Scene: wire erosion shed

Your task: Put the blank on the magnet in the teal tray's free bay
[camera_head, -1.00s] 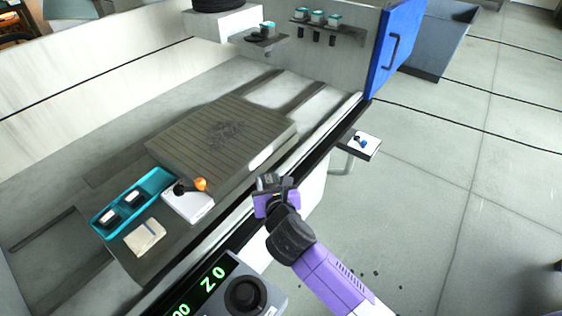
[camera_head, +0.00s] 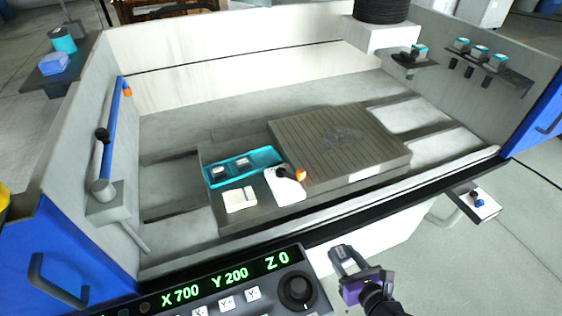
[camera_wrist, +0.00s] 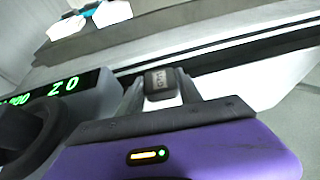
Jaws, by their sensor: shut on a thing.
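My gripper (camera_head: 345,262) is shut on a small dark grey block, which I take for the blank (camera_wrist: 161,83); it has pale marking on its face. It is held between both fingers, out in front of the machine's front edge. The teal tray (camera_head: 213,184) lies inside the machine, left of the ribbed plate. Two small blocks (camera_head: 218,173) sit in its left and middle bays; the right bay (camera_head: 265,156) looks empty. A white block with a dark and orange lever (camera_head: 287,190), probably the magnet, stands right of the tray, with nothing visible on top.
A pale cloth (camera_head: 240,200) lies before the tray. The ribbed plate (camera_head: 340,145) is right of it. The control panel (camera_head: 240,285) with its knob is left of my gripper. The machine's front rail (camera_head: 370,215) lies between my gripper and the tray. A small shelf (camera_head: 480,205) sticks out at right.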

